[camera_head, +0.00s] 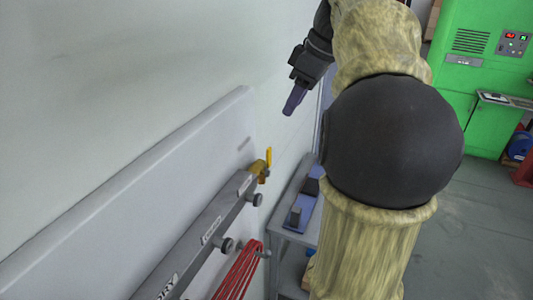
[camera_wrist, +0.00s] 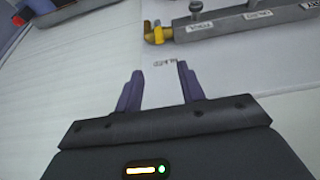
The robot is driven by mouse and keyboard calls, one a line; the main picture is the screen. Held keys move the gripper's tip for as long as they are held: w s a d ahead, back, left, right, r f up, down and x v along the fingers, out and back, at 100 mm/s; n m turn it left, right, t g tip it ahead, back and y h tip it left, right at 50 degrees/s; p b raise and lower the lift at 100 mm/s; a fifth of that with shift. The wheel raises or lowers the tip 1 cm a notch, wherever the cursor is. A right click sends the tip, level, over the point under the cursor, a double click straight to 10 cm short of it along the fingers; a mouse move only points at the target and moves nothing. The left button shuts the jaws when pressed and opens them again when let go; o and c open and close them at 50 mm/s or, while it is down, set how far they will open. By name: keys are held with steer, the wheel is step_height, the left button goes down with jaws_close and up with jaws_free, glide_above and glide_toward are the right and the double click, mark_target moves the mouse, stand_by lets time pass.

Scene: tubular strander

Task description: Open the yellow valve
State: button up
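The yellow valve (camera_head: 263,167) sits at the far end of a grey bar on the wall panel, with its small handle pointing up in the head view. It also shows in the wrist view (camera_wrist: 156,34), ahead of the fingers and at the left end of the bar. My gripper (camera_head: 292,105) is above the valve in the head view, apart from it. In the wrist view my gripper (camera_wrist: 160,80) has its two purple fingers spread, with nothing between them.
The grey bar (camera_head: 205,235) carries round knobs and labels. Red cable (camera_head: 240,272) hangs below it. A small grey table (camera_head: 288,236) with a blue mat stands behind the panel. A green cabinet (camera_head: 470,100) stands at the far right. Bare wall lies at left.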

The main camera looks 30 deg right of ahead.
mark_target(269, 148)
steer(key=p+x, duration=0.1)
steer(key=x, duration=0.7)
steer(key=p+x, duration=0.1)
steer(key=x, duration=0.8)
steer(key=shift+w+f+p, duration=0.15)
steer(key=shift+w+p, duration=0.15)
steer(key=shift+p, duration=0.05)
jaws_close()
